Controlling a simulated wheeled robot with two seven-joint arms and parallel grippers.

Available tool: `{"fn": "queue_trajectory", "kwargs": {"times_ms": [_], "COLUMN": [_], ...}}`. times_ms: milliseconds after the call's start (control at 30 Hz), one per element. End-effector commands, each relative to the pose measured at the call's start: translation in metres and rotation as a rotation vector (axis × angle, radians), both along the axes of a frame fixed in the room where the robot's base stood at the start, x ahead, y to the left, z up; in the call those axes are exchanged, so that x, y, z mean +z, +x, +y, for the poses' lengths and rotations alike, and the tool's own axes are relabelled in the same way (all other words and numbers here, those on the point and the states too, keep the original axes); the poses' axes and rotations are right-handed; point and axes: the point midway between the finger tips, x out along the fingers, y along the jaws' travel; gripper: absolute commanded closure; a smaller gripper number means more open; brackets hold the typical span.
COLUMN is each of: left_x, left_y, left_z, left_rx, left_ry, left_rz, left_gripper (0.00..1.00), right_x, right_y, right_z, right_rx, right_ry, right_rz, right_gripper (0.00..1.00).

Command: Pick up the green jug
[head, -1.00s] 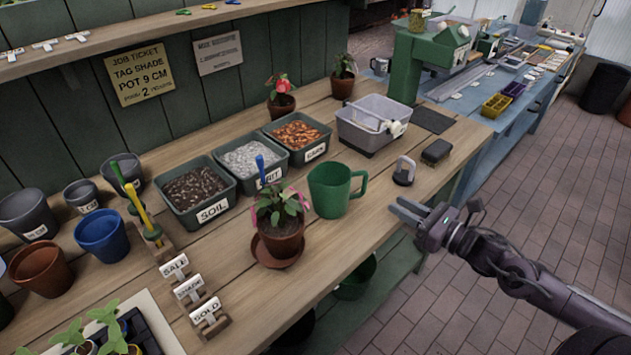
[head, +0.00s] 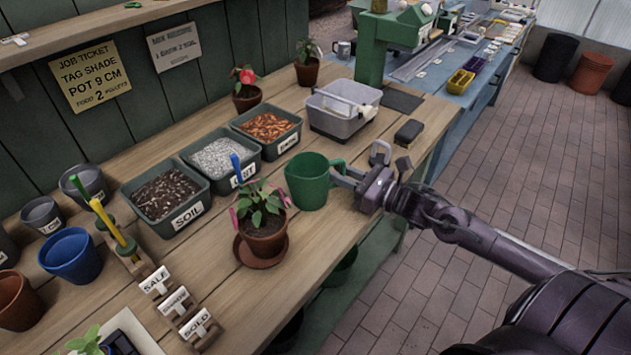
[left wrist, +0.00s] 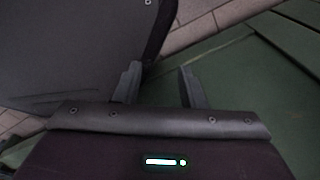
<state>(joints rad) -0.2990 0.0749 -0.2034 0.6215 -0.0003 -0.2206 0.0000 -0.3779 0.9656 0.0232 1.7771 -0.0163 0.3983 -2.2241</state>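The green jug (head: 307,183) stands upright on the wooden bench, its handle towards the right. My right gripper (head: 342,174) is at the handle side of the jug. Its fingers point left and overlap the handle, hiding part of it. I cannot tell whether the fingers are closed on the handle. My left gripper (left wrist: 160,86) shows only in the left wrist view, with its two fingers apart and nothing between them.
A potted plant (head: 263,232) on a saucer stands close left of the jug. Behind are the soil (head: 167,194), grit (head: 221,161) and bark (head: 266,130) bins and a grey basin (head: 340,112). A grey handled tool (head: 380,153) stands just behind my right gripper.

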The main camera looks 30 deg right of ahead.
Motion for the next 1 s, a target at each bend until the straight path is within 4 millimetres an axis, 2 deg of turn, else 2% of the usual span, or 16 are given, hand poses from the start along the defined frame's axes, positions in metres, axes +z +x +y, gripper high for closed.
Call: {"fn": "queue_trajectory", "kwargs": {"times_ms": [200,467,500,667,1000], "left_x": [0.002,0.001,0.001,0.001,0.001], "left_y": [0.007,0.001,0.000,-0.002,-0.002], "left_z": [0.003,0.006,0.006,0.006,0.006], "left_rx": [0.001,0.004,0.004,0.004,0.003], "left_ry": [0.004,0.006,0.007,0.007,0.008], "left_rz": [-0.011,-0.002,0.000,0.002,0.003], "left_gripper": [0.64,0.64,0.64,0.64,0.64], "right_x": [0.001,0.000,0.000,0.000,0.002], "right_y": [0.016,0.017,0.017,0.017,0.017], "right_z": [0.008,0.009,0.009,0.009,0.009], "right_rx": [0.000,0.000,0.000,0.000,0.001], "right_ry": [0.000,0.000,0.000,0.000,0.001], "right_rz": [-0.001,0.001,0.000,0.000,-0.003], "right_gripper": [0.77,0.77,0.79,1.00,1.00]}}
